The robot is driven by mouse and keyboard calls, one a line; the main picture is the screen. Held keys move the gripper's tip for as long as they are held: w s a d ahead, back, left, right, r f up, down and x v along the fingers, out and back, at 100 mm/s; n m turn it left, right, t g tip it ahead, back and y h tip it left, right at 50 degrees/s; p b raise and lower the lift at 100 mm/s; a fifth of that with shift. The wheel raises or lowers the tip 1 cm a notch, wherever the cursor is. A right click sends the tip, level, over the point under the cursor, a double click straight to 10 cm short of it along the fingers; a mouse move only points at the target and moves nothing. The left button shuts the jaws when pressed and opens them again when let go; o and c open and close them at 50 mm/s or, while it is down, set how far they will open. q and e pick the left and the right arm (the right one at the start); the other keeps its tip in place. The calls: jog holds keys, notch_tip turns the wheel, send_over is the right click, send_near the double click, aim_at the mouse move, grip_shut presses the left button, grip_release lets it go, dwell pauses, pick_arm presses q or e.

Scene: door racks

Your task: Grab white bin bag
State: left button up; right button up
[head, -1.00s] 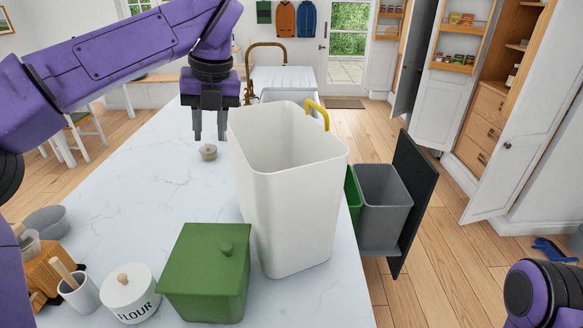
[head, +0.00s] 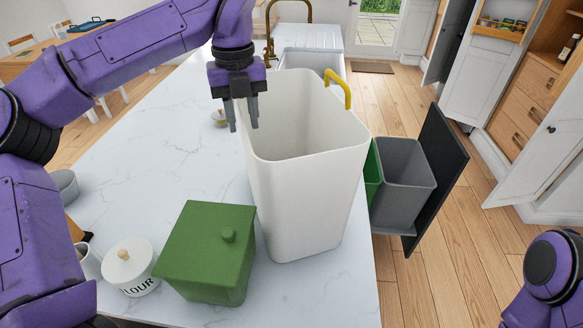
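A tall white open-topped bin (head: 300,205) with a yellow handle (head: 339,86) stands upright on the counter. I see no separate white bag; whether one lines the bin I cannot tell. My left gripper (head: 243,115) points down at the bin's left rim. Its two fingers are apart with nothing visibly held between them. One finger shows left of the rim and the other in front of the bin's inner wall; whether they touch it I cannot tell. Of my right arm only a purple link shows at the lower right; its gripper is out of frame.
A green lidded box (head: 203,262) and a white flour jar (head: 130,266) stand at the counter's (head: 160,165) front. A small lidded item (head: 219,117) is behind the gripper. A grey pull-out bin (head: 402,178) and dark panel (head: 440,170) are right of the counter. Cabinet doors stand open beyond.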

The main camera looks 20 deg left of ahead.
pick_arm(q)
jog(key=shift+s+f, duration=0.1)
jog(key=shift+f, duration=0.15)
jog(key=shift+s+a, duration=0.1)
grip_shut()
jog(key=shift+r, duration=0.1)
